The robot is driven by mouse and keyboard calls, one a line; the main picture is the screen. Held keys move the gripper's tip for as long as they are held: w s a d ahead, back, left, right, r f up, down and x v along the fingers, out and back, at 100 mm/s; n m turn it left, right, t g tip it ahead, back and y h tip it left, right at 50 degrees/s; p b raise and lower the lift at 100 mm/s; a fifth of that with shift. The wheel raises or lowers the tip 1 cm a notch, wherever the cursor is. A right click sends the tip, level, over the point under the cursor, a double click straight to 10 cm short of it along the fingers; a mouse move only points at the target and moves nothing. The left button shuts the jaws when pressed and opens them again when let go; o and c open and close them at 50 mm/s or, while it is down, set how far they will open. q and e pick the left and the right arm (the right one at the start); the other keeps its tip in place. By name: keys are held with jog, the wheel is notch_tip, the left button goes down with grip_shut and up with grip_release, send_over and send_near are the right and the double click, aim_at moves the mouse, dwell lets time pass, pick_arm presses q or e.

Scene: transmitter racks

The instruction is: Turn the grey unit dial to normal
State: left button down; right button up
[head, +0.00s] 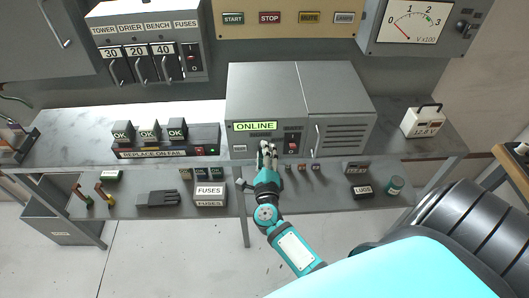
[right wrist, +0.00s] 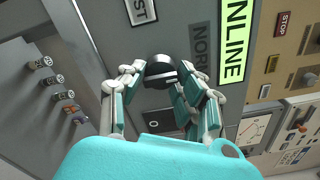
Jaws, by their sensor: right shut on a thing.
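The grey unit (head: 265,85) stands on the bench in the middle of the head view, its green display (head: 255,126) reading ONLINE. My right gripper (head: 267,150) reaches its front just below the display and hides the dial there. In the right wrist view the dial (right wrist: 160,67) is a black round knob with a white line across it. The right gripper (right wrist: 165,78) is shut on it, with a finger on each side. A label ending in ST (right wrist: 141,10) and a partly covered label starting NORM (right wrist: 200,50) sit by the dial. My left gripper is not in view.
A row of OK modules (head: 150,130) stands left on the bench. A white 12.6 V battery box (head: 421,122) stands right. A lower shelf holds fuse boxes (head: 210,190) and tools.

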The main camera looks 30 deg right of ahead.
jog(key=o, duration=1.1)
jog(key=shift+o, duration=0.2)
jog(key=v, duration=1.2)
